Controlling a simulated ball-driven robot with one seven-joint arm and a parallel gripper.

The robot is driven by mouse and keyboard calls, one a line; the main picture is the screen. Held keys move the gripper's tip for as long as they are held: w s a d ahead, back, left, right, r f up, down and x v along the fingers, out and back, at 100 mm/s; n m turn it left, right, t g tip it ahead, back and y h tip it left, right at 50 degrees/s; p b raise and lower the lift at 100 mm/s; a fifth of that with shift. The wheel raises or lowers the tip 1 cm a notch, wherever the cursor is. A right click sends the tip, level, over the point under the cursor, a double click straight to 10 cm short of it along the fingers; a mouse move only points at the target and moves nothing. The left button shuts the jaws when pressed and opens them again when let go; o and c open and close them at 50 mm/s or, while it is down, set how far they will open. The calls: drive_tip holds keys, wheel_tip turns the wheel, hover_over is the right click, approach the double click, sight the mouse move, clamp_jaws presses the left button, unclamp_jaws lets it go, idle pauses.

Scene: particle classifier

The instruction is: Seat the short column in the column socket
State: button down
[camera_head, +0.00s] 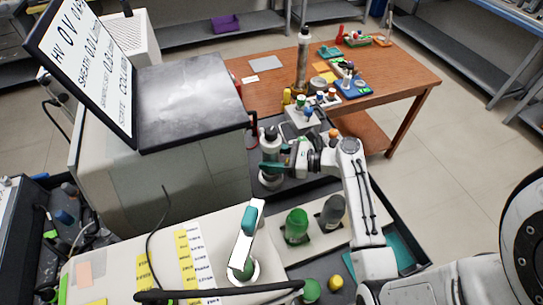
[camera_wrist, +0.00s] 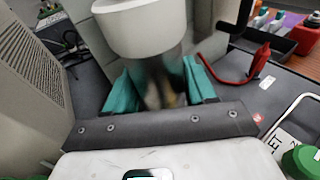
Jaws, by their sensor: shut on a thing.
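The column stands about upright beside the large grey machine (camera_head: 190,105). A pale round piece (camera_head: 270,181) shows just below the gripper; I cannot tell whether it is the column's lower end or the column socket. In the wrist view, the teal fingers of my gripper (camera_wrist: 160,88) are on both sides of the column's blurred, shiny middle. The column's wide white end (camera_wrist: 140,30) is above them. Contact with a socket is not clear.
A wooden table (camera_head: 400,75) behind holds a tall column (camera_head: 302,60) and several small items. Green and dark bottles (camera_head: 297,226) stand in front of my arm. A red hooked part (camera_wrist: 240,75) is close to the right of the gripper in the wrist view.

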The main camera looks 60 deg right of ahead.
drive_tip(key=shift+f+b, duration=0.5)
drive_tip(key=shift+f, duration=0.95)
drive_tip(key=c, duration=0.7)
unclamp_jaws()
drive_tip(key=shift+c, duration=0.2)
drive_tip(key=o, duration=0.5)
drive_tip(key=shift+c, duration=0.2)
drive_tip(key=shift+f, duration=0.15)
drive_tip(key=b+v, duration=0.1)
drive_tip(key=v, duration=0.9)
drive_tip(key=shift+s+d+r+b, duration=0.15)
drive_tip(key=shift+s+r+b, duration=0.05)
drive_tip(key=shift+s+b, duration=0.2)
